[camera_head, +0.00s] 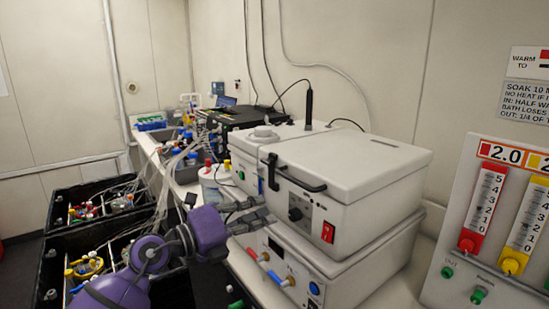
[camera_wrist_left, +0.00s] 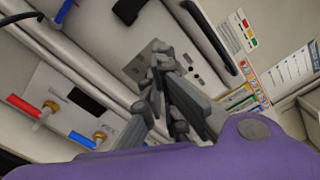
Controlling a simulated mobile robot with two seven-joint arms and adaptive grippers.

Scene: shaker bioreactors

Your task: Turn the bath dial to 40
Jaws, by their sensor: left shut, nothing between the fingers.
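The bath is a white lidded box (camera_head: 350,195) stacked on a second white unit. Its black dial (camera_head: 295,214) sits on a grey panel on the front face, left of a red rocker switch (camera_head: 328,232). My left gripper (camera_head: 268,217) is shut and empty, just left of the dial in the head view. In the left wrist view the shut fingers (camera_wrist_left: 164,62) overlap the grey panel (camera_wrist_left: 137,68) and hide the dial. I cannot tell whether they touch it, and its setting is too small to read. My right gripper is not in view.
A black lid handle (camera_head: 290,175) juts out above the dial. The lower unit (camera_head: 335,280) carries red and blue fittings at its front. A gauge board (camera_head: 455,215) stands at right. Black crates (camera_head: 60,240) with tubing lie on the left.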

